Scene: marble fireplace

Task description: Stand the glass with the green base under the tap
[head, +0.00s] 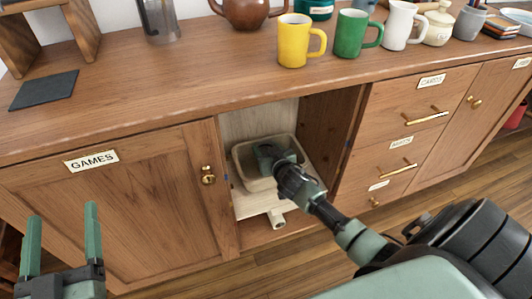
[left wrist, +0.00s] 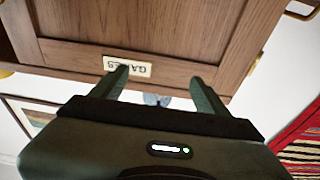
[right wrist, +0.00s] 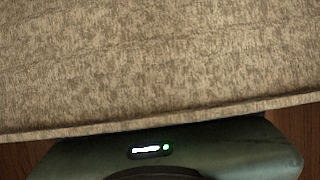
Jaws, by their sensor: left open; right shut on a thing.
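I cannot make out a glass with a green base or a clear tap in any view. My right gripper (head: 275,158) reaches into the open compartment of the wooden sideboard, at a beige basket (head: 243,173). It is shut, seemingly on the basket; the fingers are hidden. In the right wrist view the basket's mottled surface (right wrist: 160,60) fills most of the picture. My left gripper (head: 62,212) is open and empty in front of the door labelled GAMES. In the left wrist view its fingers (left wrist: 162,80) stand apart, with that door (left wrist: 150,30) beyond.
A cream slab (head: 255,208) with a short pale cylinder (head: 277,218) lies below the basket. On the sideboard top stand a yellow mug (head: 293,42), a green mug (head: 352,35), a white mug (head: 397,28), a brown teapot (head: 246,12) and a clear jug (head: 159,22).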

